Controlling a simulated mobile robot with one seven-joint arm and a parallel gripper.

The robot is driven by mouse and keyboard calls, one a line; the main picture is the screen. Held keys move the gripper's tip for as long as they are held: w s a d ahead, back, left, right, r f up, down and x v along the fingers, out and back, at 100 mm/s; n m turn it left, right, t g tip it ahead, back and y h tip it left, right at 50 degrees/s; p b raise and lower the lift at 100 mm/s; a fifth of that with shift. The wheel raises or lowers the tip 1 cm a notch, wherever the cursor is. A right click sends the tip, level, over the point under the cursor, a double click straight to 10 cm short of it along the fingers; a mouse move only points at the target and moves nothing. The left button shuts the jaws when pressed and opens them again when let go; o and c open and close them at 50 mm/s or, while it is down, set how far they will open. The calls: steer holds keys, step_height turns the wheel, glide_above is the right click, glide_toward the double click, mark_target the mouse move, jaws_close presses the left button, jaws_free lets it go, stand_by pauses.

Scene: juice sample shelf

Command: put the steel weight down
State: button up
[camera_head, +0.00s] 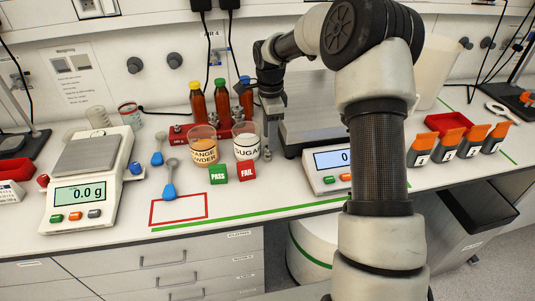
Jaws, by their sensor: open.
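My gripper (270,112) points down behind the sugar cup, to the left of the right-hand balance. Its jaws are open, though the fingers are small and partly merge with the grey things behind. A small grey metallic shape (267,154) sits low beneath the gripper, just right of the sugar cup; it may be the steel weight, but it is too small to be sure. I cannot tell whether the fingers are around it or apart from it. The right balance (325,182) is partly hidden by my arm. The left balance (85,195) reads 0.0 g, its pan empty.
The orange powder cup (203,151) and sugar cup (247,147) stand close to the gripper, with bottles (198,103) behind. PASS (218,174) and FAIL (247,171) blocks are in front. The red-outlined rectangle (180,222) is mostly clear. Orange-topped containers (448,145) stand at right.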

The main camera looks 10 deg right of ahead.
steer(key=f, duration=0.5)
steer(key=shift+a, duration=0.35)
steer(key=shift+r, duration=0.1)
jaws_close()
step_height(320, 180, up, 17)
steer(key=s+f+n+p, duration=0.3)
steer(key=s+f+n, duration=0.1)
steer(key=s+n, duration=0.4)
steer(key=s+f+n+p, duration=0.3)
steer(key=s+f+n, duration=0.2)
steer(key=s+n, duration=0.2)
steer(key=n, duration=0.2)
steer(key=shift+s+f+n, duration=0.3)
steer(key=shift+s+n, duration=0.1)
